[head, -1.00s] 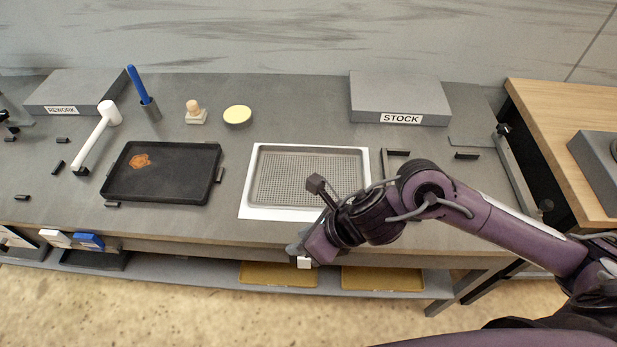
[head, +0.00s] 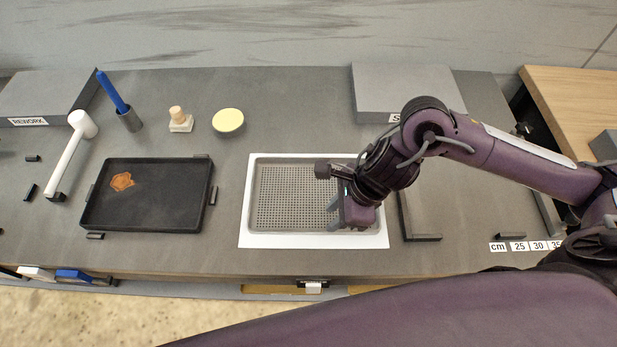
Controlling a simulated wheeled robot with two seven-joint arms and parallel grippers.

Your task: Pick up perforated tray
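The perforated tray (head: 300,200) is a grey, shallow rectangle with a grid of small holes and a wide white rim (head: 262,241). It lies flat at the middle of the bench. My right gripper (head: 333,214) is over the right part of this tray, with its two fingers apart and pointing left and down. Nothing shows between the fingers. I cannot tell whether the fingers touch the tray. The gripper and wrist hide part of the tray's right side. My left gripper is not in view.
A black tray (head: 160,209) with an orange-brown stain lies to the left, between small black blocks. A grey STOCK block (head: 385,85) stands back right.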

